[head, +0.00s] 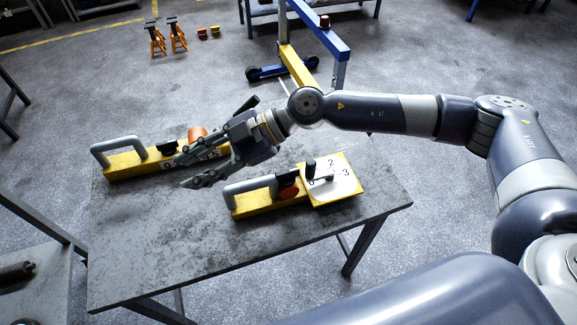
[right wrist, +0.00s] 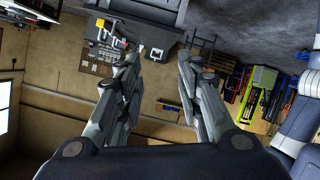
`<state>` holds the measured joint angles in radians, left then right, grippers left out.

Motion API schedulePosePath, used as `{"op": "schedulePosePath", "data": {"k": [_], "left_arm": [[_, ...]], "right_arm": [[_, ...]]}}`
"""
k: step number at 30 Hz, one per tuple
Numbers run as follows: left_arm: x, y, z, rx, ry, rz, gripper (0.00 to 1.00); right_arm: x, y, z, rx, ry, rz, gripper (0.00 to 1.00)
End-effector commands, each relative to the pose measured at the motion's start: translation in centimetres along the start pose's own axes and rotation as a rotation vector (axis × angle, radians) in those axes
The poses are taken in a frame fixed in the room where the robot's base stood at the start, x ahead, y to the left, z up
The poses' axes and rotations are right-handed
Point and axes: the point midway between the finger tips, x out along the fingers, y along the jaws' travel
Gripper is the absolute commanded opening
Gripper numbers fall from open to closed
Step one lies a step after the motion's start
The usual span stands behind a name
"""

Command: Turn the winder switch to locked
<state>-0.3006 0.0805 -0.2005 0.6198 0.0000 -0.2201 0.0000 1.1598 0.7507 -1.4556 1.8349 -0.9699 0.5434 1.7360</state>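Two yellow units with grey handles lie on the table. The front unit (head: 262,198) has a black and orange-red part (head: 288,187) beside its handle and a white dial plate (head: 335,182) with numbers, including 2 and 3, and a black knob (head: 310,168). The back unit (head: 128,164) has a black part, an orange round part (head: 197,134) and a marked plate, partly hidden by my gripper. I cannot tell which part is the winder switch or read its position. My right gripper (head: 186,170) is open and empty above the table between the units; its spread fingers show in the right wrist view (right wrist: 158,60). My left gripper is out of view.
The grey table (head: 150,260) has bare room at its front left. A blue and yellow hoist frame (head: 320,35) stands behind it. Orange jack stands (head: 158,40) are on the floor further back. A grey bench (head: 40,275) stands at the left.

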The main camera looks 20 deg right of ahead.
Motion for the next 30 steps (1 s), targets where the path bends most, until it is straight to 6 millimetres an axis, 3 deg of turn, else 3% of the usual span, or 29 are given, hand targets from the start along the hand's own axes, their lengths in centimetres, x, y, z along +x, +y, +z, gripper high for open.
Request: {"op": "schedulePosePath", "data": {"k": [3, 6, 9, 13, 18, 30], "left_arm": [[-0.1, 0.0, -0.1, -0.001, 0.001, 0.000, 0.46], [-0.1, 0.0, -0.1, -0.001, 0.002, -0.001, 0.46], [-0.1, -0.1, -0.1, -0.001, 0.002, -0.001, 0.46], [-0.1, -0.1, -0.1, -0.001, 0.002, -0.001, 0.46], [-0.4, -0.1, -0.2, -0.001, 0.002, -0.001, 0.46], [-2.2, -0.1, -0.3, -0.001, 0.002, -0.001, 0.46]], "right_arm": [[-5.3, 0.3, 5.6, 0.057, -0.256, -0.104, 0.33], [-10.4, 0.4, 9.5, 0.141, -0.459, -0.150, 0.33], [-15.1, 0.5, 12.1, 0.225, -0.620, -0.163, 0.33], [-19.1, 0.5, 13.8, 0.298, -0.744, -0.161, 0.33], [-19.8, 0.1, 14.7, 0.327, -0.784, -0.162, 0.33], [-14.7, -1.8, 19.3, 0.325, -0.780, -0.165, 0.33]]}}
